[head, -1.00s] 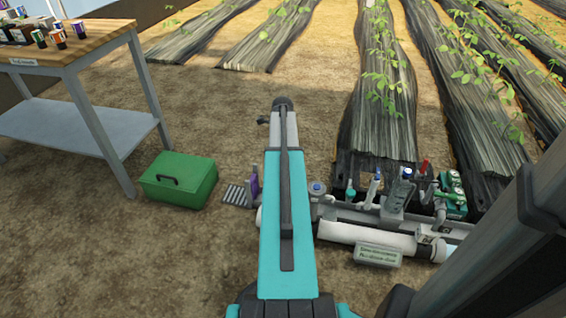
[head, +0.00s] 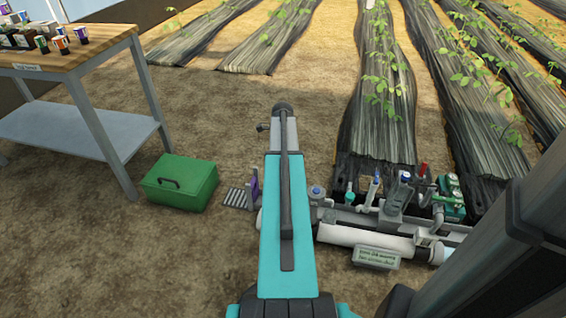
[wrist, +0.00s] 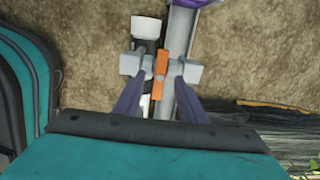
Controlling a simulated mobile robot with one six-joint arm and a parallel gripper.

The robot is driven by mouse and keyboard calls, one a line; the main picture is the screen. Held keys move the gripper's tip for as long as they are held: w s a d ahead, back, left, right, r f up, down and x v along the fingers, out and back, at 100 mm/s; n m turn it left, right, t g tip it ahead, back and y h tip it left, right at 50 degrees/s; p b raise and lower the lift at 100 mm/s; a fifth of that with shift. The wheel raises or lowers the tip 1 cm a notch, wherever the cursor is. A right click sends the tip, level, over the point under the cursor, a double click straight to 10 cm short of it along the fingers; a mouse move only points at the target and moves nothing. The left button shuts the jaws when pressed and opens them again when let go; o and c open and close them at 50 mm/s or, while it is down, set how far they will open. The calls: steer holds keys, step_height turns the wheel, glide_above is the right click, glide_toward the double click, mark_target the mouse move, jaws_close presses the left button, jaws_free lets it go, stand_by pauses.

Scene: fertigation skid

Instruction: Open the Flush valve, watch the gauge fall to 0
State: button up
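In the wrist view an orange valve handle (wrist: 161,75) sits on a grey pipe fitting. No label by it can be read, so I cannot confirm it as the Flush valve. My gripper (wrist: 160,62) has its two dark fingers apart, one on each side of the handle, with gaps seeming to remain. In the head view my arm hides the gripper and this handle. The fertigation skid (head: 345,234) lies right of my arm, with a white pipe and several upright fittings. I cannot make out the gauge or its reading.
A green box (head: 180,182) and a wooden-topped table (head: 100,48) with small cups stand at left. A grey slotted plate (head: 236,197) and a purple part (head: 254,187) lie beside my arm. A sign (head: 376,258) fronts the skid. Plastic-covered plant rows (head: 375,120) run behind.

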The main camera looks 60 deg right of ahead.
steer(key=shift+f, duration=0.1)
stand_by(0.3)
steer(key=shift+f, duration=2.15)
steer(key=shift+s+f, duration=0.1)
jaws_close()
